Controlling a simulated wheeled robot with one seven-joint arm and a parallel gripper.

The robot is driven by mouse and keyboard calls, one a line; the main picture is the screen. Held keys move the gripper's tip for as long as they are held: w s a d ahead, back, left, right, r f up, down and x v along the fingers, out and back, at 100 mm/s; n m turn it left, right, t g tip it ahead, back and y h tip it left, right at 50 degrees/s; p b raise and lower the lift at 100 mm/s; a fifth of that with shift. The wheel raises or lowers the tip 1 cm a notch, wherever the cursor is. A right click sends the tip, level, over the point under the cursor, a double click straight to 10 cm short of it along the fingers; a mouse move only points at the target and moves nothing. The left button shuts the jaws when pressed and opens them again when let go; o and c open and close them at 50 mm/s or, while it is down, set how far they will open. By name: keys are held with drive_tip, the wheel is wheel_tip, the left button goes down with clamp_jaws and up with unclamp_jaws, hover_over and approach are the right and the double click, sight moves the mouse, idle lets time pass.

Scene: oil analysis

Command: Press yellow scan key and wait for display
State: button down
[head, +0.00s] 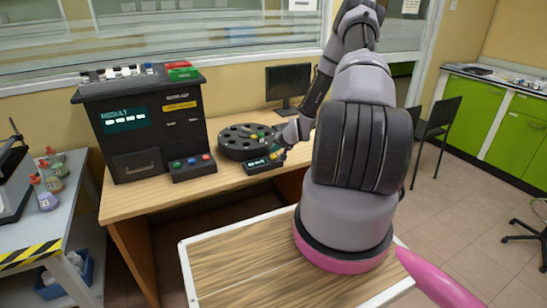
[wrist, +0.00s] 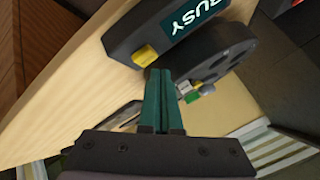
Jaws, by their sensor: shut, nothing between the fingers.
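The yellow scan key (wrist: 146,54) sits at one end of a dark scanner unit in the wrist view. The unit's teal display (wrist: 192,18) shows white letters that read "BUSY", cut off at the frame edge. In the head view the scanner unit (head: 254,170) stands at the front edge of the wooden desk. My gripper (wrist: 160,72) is shut and empty, its green fingers side by side. Its tips are right by the yellow key; I cannot tell whether they touch it. In the head view my gripper (head: 277,151) is over the unit's right end and partly covers it.
A round dark carousel (head: 236,143) with holes and small coloured-capped items stands just behind the scanner unit. A large black analyser (head: 145,125) and a button box (head: 193,168) stand to the left. A monitor (head: 288,82) is at the back. The desk's left front is clear.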

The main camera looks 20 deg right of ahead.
drive_tip(key=shift+r, duration=2.5)
drive_tip(key=shift+r, duration=0.15)
wheel_tip(320, 180, up, 15)
drive_tip(key=n+g+h, duration=0.1)
drive_tip(key=n+g, duration=0.1)
hover_over(274, 157)
drive_tip(key=s+a, duration=0.2)
drive_tip(key=s+a+r+h, duration=0.1)
drive_tip(key=s+a+r, duration=0.1)
drive_tip(key=s+r, duration=0.35)
drive_tip(key=s+a+r, duration=0.2)
drive_tip(key=a+r, duration=0.1)
drive_tip(key=r, duration=0.5)
drive_tip(key=s+a+r+y, duration=0.1)
drive_tip(key=s+a+r, duration=0.2)
drive_tip(key=s+r, duration=0.2)
drive_tip(key=s+a+r+y, duration=0.1)
drive_tip(key=s+a+r, duration=0.3)
drive_tip(key=s, duration=0.8)
drive_tip(key=s+a+r+n+y, duration=0.1)
drive_tip(key=s+a+r, duration=0.3)
drive_tip(key=s+r, duration=0.3)
drive_tip(key=shift+s, duration=1.15)
